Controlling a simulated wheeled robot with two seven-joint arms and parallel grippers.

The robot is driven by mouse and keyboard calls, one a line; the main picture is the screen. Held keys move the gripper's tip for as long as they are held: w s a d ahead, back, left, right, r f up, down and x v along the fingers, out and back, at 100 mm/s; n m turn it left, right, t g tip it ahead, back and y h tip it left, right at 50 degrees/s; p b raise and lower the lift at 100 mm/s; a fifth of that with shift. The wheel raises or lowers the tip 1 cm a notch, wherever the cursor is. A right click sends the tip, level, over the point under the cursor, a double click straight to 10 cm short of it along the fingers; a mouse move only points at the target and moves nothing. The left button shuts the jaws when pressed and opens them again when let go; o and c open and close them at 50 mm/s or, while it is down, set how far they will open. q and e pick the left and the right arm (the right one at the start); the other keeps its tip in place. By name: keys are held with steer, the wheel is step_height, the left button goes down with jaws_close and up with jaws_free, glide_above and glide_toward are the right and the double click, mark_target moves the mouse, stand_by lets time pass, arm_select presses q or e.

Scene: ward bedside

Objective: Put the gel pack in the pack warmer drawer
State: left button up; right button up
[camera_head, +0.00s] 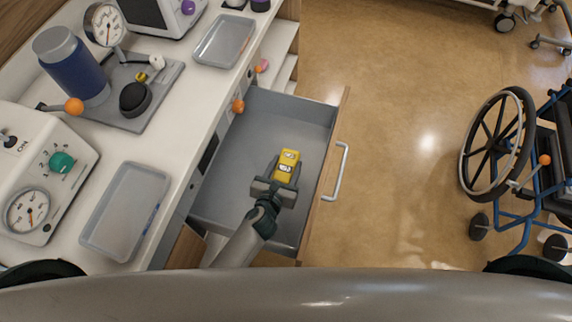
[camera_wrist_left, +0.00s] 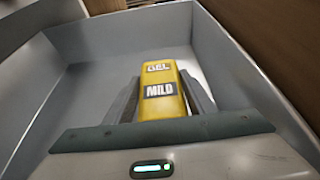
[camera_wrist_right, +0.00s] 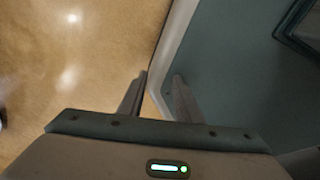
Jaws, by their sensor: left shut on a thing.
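The gel pack (camera_head: 288,160) is a small yellow block with dark and white labels. In the left wrist view the gel pack (camera_wrist_left: 160,88) reads GEL and MILD. My left gripper (camera_head: 281,172) is shut on it, one finger on each side, inside the outline of the open grey drawer (camera_head: 225,145). The drawer's walls (camera_wrist_left: 245,80) surround the pack in the left wrist view. I cannot tell whether the pack touches the drawer floor. My right gripper (camera_wrist_right: 158,95) shows only in its own wrist view, its fingers apart with nothing seen between them.
The drawer front has a pale handle (camera_head: 336,172). On the counter are two trays (camera_head: 125,210) (camera_head: 224,40), a blue canister (camera_head: 70,62) and a dial machine (camera_head: 40,175). A wheelchair (camera_head: 500,135) stands on the right. The floor (camera_head: 400,110) between is clear.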

arm_select(q)
steer(key=shift+f, duration=0.35)
steer(key=shift+f+b, duration=0.1)
steer(key=shift+b, duration=0.2)
arm_select(e)
steer(key=shift+w+a+f, duration=0.1)
steer(key=shift+w+a, duration=0.1)
steer(key=shift+w, duration=0.35)
steer(key=shift+w+a, duration=0.2)
steer(key=shift+w, duration=0.3)
steer(key=shift+a, duration=0.1)
arm_select(q)
steer(key=o, duration=1.2)
arm_select(e)
steer(key=shift+s, duration=0.15)
arm_select(q)
steer(key=shift+r, duration=0.2)
arm_select(e)
steer(key=shift+s, duration=0.1)
